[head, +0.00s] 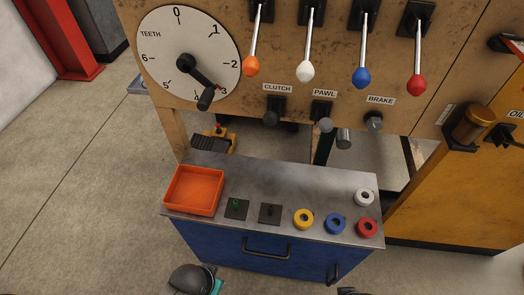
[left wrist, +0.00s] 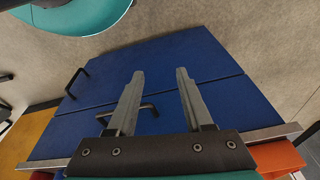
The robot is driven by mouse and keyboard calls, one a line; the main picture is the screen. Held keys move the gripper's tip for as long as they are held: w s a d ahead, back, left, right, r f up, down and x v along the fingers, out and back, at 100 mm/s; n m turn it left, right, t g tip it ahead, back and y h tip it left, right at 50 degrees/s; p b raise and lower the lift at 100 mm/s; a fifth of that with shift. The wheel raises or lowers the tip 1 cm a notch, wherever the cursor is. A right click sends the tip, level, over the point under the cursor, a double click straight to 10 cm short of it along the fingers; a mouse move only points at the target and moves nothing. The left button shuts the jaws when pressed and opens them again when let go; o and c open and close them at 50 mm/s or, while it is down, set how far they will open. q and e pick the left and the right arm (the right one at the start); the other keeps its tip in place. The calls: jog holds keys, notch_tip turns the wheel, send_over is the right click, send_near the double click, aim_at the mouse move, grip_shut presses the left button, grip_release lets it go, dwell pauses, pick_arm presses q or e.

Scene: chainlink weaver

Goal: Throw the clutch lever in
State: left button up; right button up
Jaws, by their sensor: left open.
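The clutch lever (head: 271,113) is a short dark lever with a rounded grey-black knob. It sticks out below the CLUTCH label (head: 277,88) on the brown machine panel in the head view. My left gripper (left wrist: 158,73) is open and empty in the left wrist view, its two grey fingers in front of the blue cabinet front. In the head view only a dark and teal part of my left arm shows at the bottom edge, well below the clutch lever; its fingers cannot be made out there. My right gripper is not clearly seen.
The PAWL lever (head: 325,124) and BRAKE lever (head: 374,121) stand right of the clutch. Several coloured-knob levers hang above, beside a TEETH dial (head: 187,58). The blue cabinet (head: 225,247) carries an orange tray (head: 194,190) and several coloured rings below the panel.

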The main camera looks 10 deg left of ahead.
pick_arm(q)
jog(key=w+d+r+m+t+b, duration=0.1)
jog(key=w+r+b, duration=0.3)
jog(key=r+b, duration=0.3)
pick_arm(e)
notch_tip(320, 180, up, 5)
jog(key=w, duration=0.2)
pick_arm(q)
jog(key=m+t+h+b, duration=0.2)
jog(key=m+t+h, duration=0.8)
jog(key=m+h, duration=0.3)
send_near(273, 115)
notch_tip(273, 115, down, 2)
jog(key=a+y, duration=0.1)
pick_arm(e)
notch_tip(273, 115, down, 18)
jog(key=s, duration=0.3)
pick_arm(q)
jog(key=p+x, duration=0.6)
jog(key=x, duration=0.9)
jog(key=shift+w+a+f+m, duration=0.2)
jog(key=shift+w+a+m, duration=0.1)
jog(key=shift+w+a, duration=0.1)
pick_arm(e)
jog(key=s+d+f, duration=0.6)
jog(key=s+d, duration=0.1)
jog(key=s, duration=0.2)
jog(key=shift+d+h, duration=0.35)
jog(key=shift+h, duration=0.05)
